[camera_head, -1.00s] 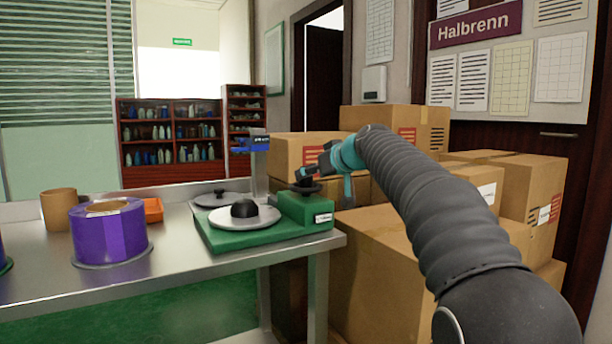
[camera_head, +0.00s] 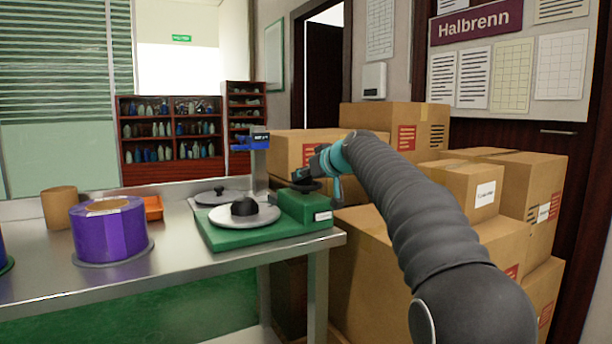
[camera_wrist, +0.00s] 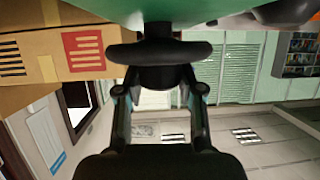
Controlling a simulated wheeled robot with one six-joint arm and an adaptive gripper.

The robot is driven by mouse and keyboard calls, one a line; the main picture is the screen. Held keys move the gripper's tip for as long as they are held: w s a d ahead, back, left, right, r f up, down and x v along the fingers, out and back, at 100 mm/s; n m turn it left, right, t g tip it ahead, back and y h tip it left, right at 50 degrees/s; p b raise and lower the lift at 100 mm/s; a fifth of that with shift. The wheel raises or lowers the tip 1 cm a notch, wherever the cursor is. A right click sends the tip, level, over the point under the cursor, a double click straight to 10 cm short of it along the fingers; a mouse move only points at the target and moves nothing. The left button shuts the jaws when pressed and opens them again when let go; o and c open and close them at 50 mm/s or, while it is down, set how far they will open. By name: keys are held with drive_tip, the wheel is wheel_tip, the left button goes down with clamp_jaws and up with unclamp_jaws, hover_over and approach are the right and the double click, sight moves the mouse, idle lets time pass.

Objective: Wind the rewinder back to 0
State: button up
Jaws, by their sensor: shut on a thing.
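The rewinder is a green machine (camera_head: 262,239) on the right end of the metal table. It carries a pale round plate (camera_head: 222,217) with a black hub (camera_head: 244,207) and has a raised green housing (camera_head: 298,210) at its right. My gripper (camera_head: 306,180) is above that housing, at a small black crank or knob on top. In the wrist view, my gripper (camera_wrist: 159,88) has its two fingers on either side of the black knob (camera_wrist: 160,52), shut on its lower part. A blue display (camera_head: 250,145) stands on a post behind; its reading is too small to tell.
A purple roll (camera_head: 107,236), a brown cardboard core (camera_head: 58,209) and an orange tray (camera_head: 153,208) are on the table to the left. Stacked cardboard boxes (camera_head: 470,190) crowd the right, under and behind my arm. The front strip of the table is clear.

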drive_tip(key=shift+w+f, duration=0.1)
drive_tip(key=shift+n+g+y, duration=0.7)
drive_tip(key=shift+n+y, duration=0.3)
drive_tip(key=o, duration=1.2)
drive_tip(key=shift+c, duration=0.2)
drive_tip(key=v, duration=1.2)
drive_tip(key=shift+r, duration=0.2)
